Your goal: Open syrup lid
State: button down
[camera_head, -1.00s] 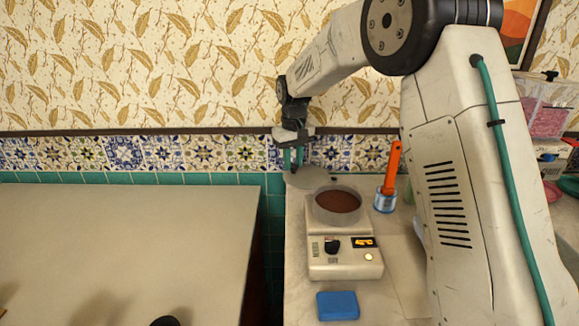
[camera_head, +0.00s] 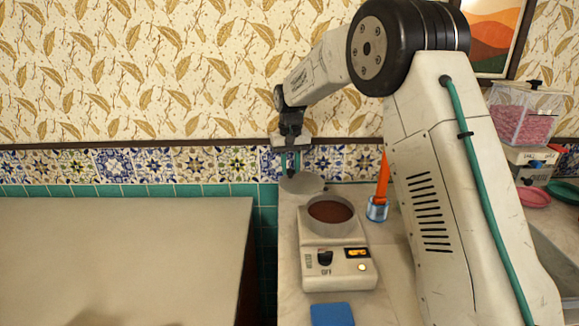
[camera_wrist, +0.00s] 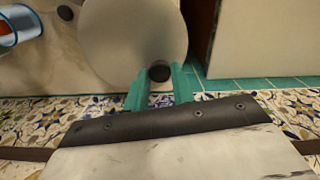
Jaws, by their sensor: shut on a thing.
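The syrup pot (camera_head: 341,229) stands on a cream appliance (camera_head: 338,265), with its top uncovered and a brown surface showing inside. The round grey lid (camera_head: 306,184) is off the pot's opening, behind it and slightly left. My gripper (camera_head: 291,163) is above the lid's rear left part. In the wrist view the lid (camera_wrist: 130,30) shows as a pale disc, and my gripper's teal fingers (camera_wrist: 160,75) are shut on its black knob (camera_wrist: 159,71). I cannot tell whether the lid touches the counter.
A blue-rimmed jar (camera_head: 377,210) with an orange-handled tool (camera_head: 383,175) stands right of the pot. A blue block (camera_head: 332,314) lies in front of the appliance. The tiled wall (camera_head: 205,163) is close behind. A bare table (camera_head: 110,250) is at left, across a gap.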

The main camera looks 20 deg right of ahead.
jog(key=c, duration=1.2)
grip_release()
notch_tip(320, 180, up, 8)
jog(key=shift+f, duration=0.1)
